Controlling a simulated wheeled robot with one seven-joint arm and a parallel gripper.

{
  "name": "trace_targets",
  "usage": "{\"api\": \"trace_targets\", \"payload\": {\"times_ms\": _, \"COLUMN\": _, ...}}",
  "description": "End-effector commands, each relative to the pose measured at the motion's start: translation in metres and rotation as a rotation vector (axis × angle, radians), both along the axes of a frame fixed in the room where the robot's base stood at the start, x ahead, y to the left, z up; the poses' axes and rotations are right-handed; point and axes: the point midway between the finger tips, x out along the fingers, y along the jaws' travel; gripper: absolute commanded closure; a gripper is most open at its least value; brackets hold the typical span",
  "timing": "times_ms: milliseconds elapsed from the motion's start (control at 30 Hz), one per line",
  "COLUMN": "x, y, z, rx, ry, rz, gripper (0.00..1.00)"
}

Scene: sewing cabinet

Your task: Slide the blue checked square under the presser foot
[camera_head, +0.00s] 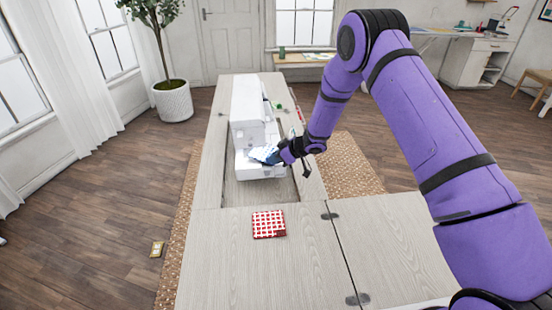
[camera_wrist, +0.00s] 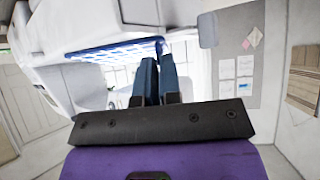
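The blue checked square (camera_head: 265,153) is at the white sewing machine (camera_head: 247,103), over the front of its bed. In the wrist view the square (camera_wrist: 112,50) shows as a thin, slanted blue-and-white sheet close to white machine parts (camera_wrist: 75,18). My gripper (camera_head: 282,155) reaches in from the right at the square's right edge. In the wrist view its two dark blue fingers (camera_wrist: 157,62) are close together at the square's right end, shut on it. I cannot make out the presser foot, nor whether the square touches the bed.
A red checked stack (camera_head: 268,224) lies on the cabinet top (camera_head: 235,255) in front of the machine. Small green items (camera_head: 277,105) lie beside the machine on the right. A small yellowish item (camera_head: 156,249) lies on the floor at left. The front of the top is otherwise clear.

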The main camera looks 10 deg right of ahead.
Motion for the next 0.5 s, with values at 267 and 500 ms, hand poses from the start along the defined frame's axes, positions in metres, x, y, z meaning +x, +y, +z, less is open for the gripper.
{"api": "trace_targets", "payload": {"times_ms": 267, "x": 0.000, "y": 0.000, "z": 0.009, "rx": 0.001, "ry": -0.001, "rz": -0.001, "gripper": 1.00}}
{"api": "trace_targets", "payload": {"times_ms": 500, "x": 0.000, "y": 0.000, "z": 0.025, "rx": 0.001, "ry": 0.000, "rz": 0.000, "gripper": 1.00}}
